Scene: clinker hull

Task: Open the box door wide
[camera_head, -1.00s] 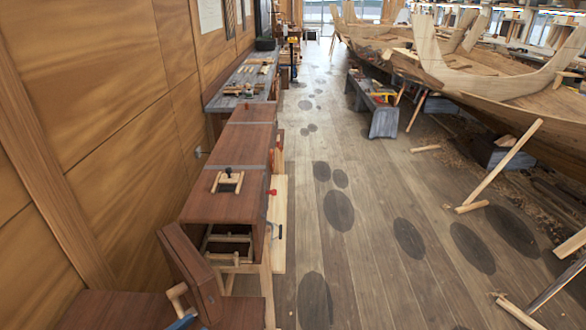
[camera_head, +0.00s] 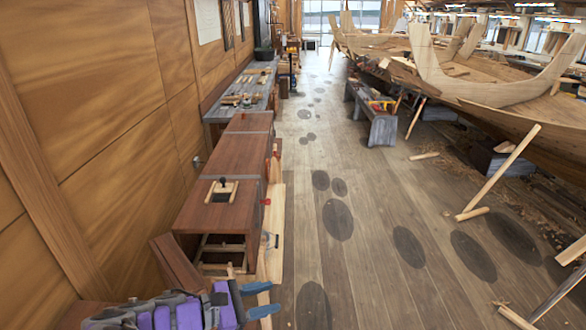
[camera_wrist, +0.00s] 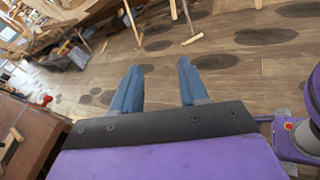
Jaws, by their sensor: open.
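The wooden box (camera_head: 207,214) stands at the left, along the wall, with its near end open onto a dark interior and pale rails. Its brown door (camera_head: 174,262) is swung out to the left, clear of the opening; its lower part is hidden by my purple arm. The door's handle is not visible now. My gripper (camera_head: 262,299) is open and empty, right of the door and in front of the box, its blue fingers pointing right. In the wrist view, my gripper (camera_wrist: 159,85) shows floor between its fingers, and a brown wooden top (camera_wrist: 50,132) lies to the left.
A wooden fitting (camera_head: 221,192) with a dark knob sits on the box top. A workbench (camera_head: 240,98) stands farther along the wall. A low grey bench (camera_head: 382,129) and the propped hull (camera_head: 470,90) are at right. The plank floor (camera_head: 370,230) between is largely clear.

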